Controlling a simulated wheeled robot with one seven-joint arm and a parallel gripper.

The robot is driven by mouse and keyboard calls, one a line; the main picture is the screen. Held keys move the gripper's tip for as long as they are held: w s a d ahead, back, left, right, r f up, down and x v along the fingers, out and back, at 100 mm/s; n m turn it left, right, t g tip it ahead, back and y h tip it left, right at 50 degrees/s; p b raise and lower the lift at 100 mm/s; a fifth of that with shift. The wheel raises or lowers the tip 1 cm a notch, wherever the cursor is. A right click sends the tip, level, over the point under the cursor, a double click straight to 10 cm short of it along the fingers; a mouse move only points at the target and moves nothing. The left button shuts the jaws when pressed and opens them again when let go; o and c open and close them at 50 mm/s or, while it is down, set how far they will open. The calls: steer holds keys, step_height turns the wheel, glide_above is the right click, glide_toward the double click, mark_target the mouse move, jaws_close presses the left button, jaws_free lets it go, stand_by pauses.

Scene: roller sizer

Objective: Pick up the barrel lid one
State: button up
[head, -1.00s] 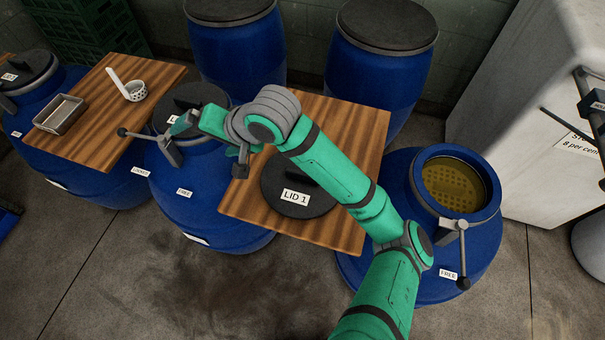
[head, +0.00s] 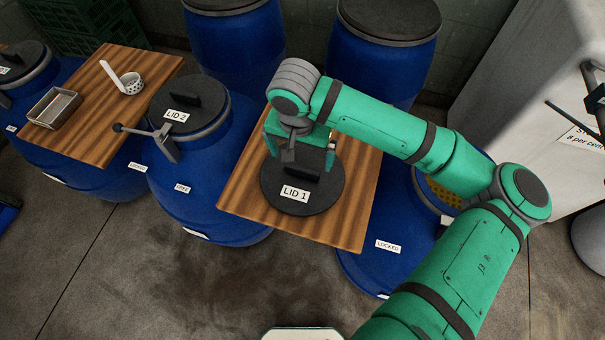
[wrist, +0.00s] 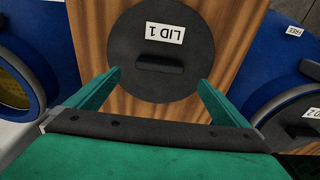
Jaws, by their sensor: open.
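The barrel lid one is a black disc with a raised bar handle and a white "LID 1" label (head: 325,200). It lies flat on a wooden board, and in the wrist view the lid (wrist: 190,60) is just ahead of the fingers. My gripper (head: 300,152) is above the far part of the lid, pointing down. In the wrist view my gripper (wrist: 159,79) is open and empty, its two green fingers apart, with the bar handle (wrist: 159,65) lined up between their tips. The fingers do not visibly touch the handle.
The wooden board (head: 247,190) lies between two blue barrels. The left barrel (head: 205,210) wears a "LID 2" lid (head: 200,100) and a clamp lever (head: 165,143). The right barrel (head: 365,265) is open, partly behind my arm. Two lidded barrels stand behind. Another board (head: 90,140) holds a tray and ladle.

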mark_target(302, 169)
steer(key=shift+w+d+f, duration=0.1)
steer(key=shift+w+f, duration=0.05)
steer(key=shift+f, duration=1.5)
steer(key=shift+w+d+f, duration=0.1)
steer(key=shift+f, duration=1.55)
steer(key=shift+c, duration=0.3)
steer(key=c, duration=1.8)
steer(key=shift+o, duration=0.2)
steer(key=shift+r, duration=0.1)
